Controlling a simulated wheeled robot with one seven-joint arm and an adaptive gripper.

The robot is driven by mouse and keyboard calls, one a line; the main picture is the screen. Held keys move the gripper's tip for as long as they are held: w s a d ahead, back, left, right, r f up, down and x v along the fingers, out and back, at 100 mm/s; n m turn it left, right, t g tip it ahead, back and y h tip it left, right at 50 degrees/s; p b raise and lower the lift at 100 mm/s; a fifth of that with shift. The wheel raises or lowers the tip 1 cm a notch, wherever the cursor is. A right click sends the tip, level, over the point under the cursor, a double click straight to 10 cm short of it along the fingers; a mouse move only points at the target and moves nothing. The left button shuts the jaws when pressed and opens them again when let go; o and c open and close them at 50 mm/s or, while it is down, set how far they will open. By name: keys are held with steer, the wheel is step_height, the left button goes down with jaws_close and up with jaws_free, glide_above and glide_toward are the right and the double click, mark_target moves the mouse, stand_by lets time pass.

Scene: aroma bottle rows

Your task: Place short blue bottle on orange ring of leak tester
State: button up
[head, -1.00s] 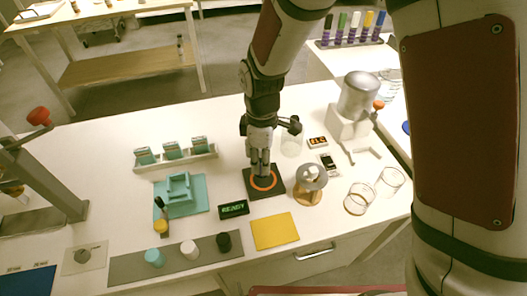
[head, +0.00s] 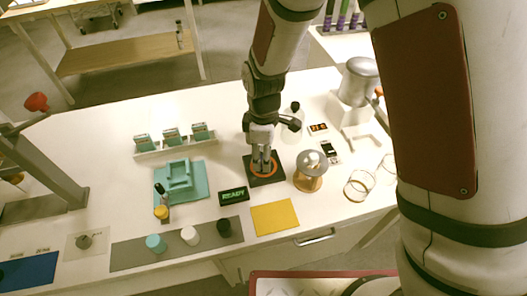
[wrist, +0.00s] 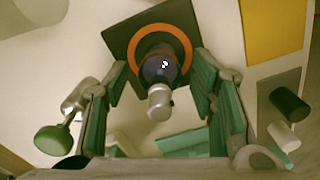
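The short blue bottle, with a dark blue body (wrist: 158,68) and a pale grey cap (wrist: 159,101), stands over the orange ring in the wrist view. The orange ring (wrist: 182,42) lies on the dark square plate (wrist: 120,40) of the leak tester. In the head view, the plate (head: 279,178) and ring are partly covered by my gripper (head: 262,166), which hides most of the bottle. My gripper (wrist: 160,88) is open in the wrist view; its green-padded fingers are on either side of the bottle, with visible gaps to it.
A black READY display (head: 233,196) and yellow mat (head: 274,217) lie in front of the plate. A round-topped wooden stand (head: 310,172) is close on the right. A teal fixture (head: 180,178) stands left. A grey strip (head: 130,257) carries teal, white and black caps.

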steer(key=shift+r, duration=0.15)
step_height(320, 180, up, 12)
steer(key=shift+r+p, duration=0.1)
steer(key=shift+p, duration=0.3)
steer(key=shift+d, duration=0.1)
steer(key=s+d+r+m+t, duration=0.1)
steer(key=s+d+r+m, duration=0.3)
steer(key=d+r, duration=0.35)
steer(key=s+d+r+m+t, duration=0.1)
steer(key=s+d+r+m, duration=0.2)
steer(key=s+d+m, duration=0.3)
steer(key=s+d+r+m+t, duration=0.1)
steer(key=s+d+r+m, duration=0.2)
steer(key=s, duration=0.9)
steer(key=d+m, duration=0.3)
steer(key=m, duration=0.1)
steer(key=shift+s+d+r, duration=0.25)
steer(key=shift+d+r, duration=0.05)
steer(key=shift+r, duration=0.1)
steer(key=shift+r, duration=0.1)
